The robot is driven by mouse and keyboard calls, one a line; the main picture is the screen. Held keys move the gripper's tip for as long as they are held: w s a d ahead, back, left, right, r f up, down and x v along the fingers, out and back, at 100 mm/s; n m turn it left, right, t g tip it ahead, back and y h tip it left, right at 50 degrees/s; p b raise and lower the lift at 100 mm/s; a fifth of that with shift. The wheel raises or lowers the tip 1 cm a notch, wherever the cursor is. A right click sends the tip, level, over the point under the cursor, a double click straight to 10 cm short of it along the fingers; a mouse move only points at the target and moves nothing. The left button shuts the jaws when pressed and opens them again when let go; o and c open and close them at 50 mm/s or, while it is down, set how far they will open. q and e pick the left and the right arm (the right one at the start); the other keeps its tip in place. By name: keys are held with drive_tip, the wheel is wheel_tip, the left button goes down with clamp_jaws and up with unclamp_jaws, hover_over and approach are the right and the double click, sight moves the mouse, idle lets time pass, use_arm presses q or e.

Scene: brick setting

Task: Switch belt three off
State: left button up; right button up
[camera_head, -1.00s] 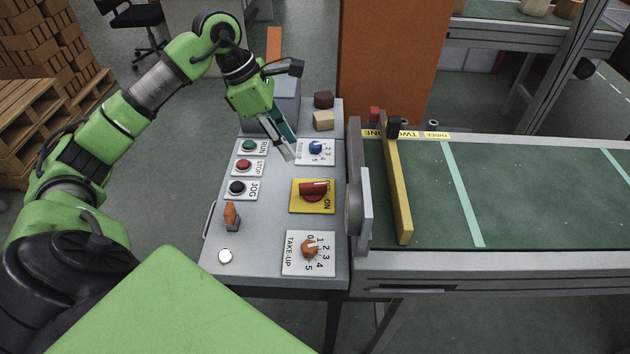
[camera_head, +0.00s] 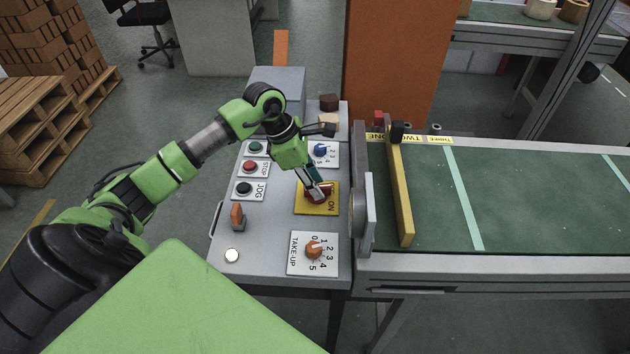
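The control panel (camera_head: 268,262) stands left of the belt. A red rotary handle (camera_head: 325,188) sits on a yellow plate (camera_head: 302,207) on it; "ON" is readable at the plate's lower right, and the rest is covered. My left gripper (camera_head: 318,195) points down at this handle, its fingertips at or just over it. I cannot tell whether the fingers are closed on it. My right gripper is not in view.
Nearby on the panel are a blue dial (camera_head: 320,150), a green button (camera_head: 256,147), a red button (camera_head: 250,167), a black button (camera_head: 244,188), an orange lever (camera_head: 238,217) and an orange take-up dial (camera_head: 313,251). A yellow bar (camera_head: 400,195) lies across the belt's left end.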

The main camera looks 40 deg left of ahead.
use_arm(q)
clamp_jaws()
drive_tip(key=n+t+y+b, duration=0.1)
drive_tip(key=n+b, duration=0.1)
drive_tip(key=n, duration=0.2)
drive_tip(key=shift+d, duration=0.1)
drive_tip(key=shift+s+d+r+n+t+y+b, duration=0.15)
drive_tip(key=shift+n+y+b, duration=0.3)
drive_tip(key=shift+n, duration=0.55)
drive_tip(key=shift+w+a+f+n+t+y+b, duration=0.1)
drive_tip(key=shift+n+t+y+b, duration=0.15)
drive_tip(key=shift+n+b, duration=0.6)
drive_tip(key=shift+n, duration=0.25)
drive_tip(key=shift+c, duration=0.2)
unclamp_jaws()
drive_tip(key=shift+o, duration=0.2)
